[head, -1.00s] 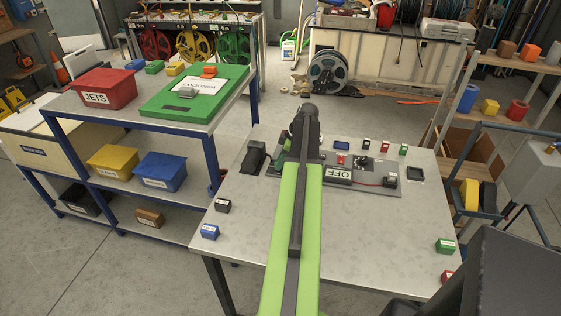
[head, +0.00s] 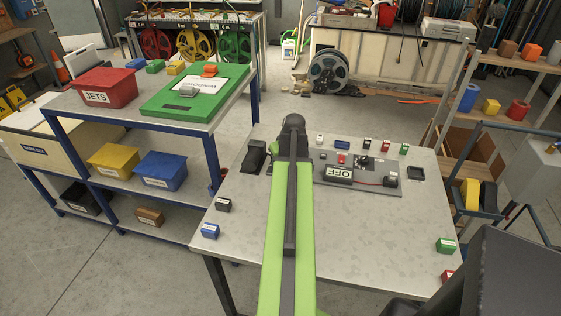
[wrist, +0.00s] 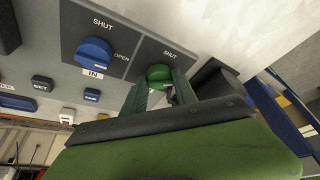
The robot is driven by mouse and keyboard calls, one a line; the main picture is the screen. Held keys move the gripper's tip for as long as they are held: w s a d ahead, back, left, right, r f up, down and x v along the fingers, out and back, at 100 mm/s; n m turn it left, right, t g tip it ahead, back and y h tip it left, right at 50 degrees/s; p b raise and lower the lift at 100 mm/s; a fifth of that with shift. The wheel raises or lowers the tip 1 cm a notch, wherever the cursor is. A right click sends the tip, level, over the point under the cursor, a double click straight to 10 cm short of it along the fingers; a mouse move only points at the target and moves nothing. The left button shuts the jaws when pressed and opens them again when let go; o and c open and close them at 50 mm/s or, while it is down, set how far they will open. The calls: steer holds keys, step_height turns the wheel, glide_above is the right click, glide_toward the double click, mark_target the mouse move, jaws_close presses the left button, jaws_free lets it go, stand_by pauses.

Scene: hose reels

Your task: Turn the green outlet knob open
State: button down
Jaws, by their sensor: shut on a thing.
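The green outlet knob (wrist: 158,72) shows near the middle of the wrist view, on a dark grey panel below a "SHUT" label. My gripper (wrist: 160,84) has its two green fingers on either side of the knob and is shut on it. The finger tips hide part of the knob, and any label to its lower right is covered. How far the knob is turned is hard to tell. In the head view my own arm hides the knob and the gripper.
A blue knob (wrist: 94,52) marked "IN" sits left of the green one, with "SHUT" and "OPEN" labels. In the head view, a panel with an "OFF" plate (head: 338,175) lies right of my arm. Small boxes, such as a blue one (head: 210,231), stand near the bench edges.

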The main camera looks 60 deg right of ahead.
steer(key=m, duration=0.3)
steer(key=m+g+h, duration=0.1)
steer(key=m, duration=0.1)
steer(key=shift+a+m+g+h, duration=0.1)
steer(key=shift+m+g+h, duration=0.2)
steer(key=shift+m, duration=0.1)
stand_by(0.4)
steer(key=c, duration=1)
jaws_free()
steer(key=shift+o, duration=0.2)
steer(key=shift+w, duration=0.1)
steer(key=p+v, duration=1.6)
steer(key=v, duration=0.1)
steer(key=shift+a+r, duration=0.15)
steer(key=shift+a, duration=0.05)
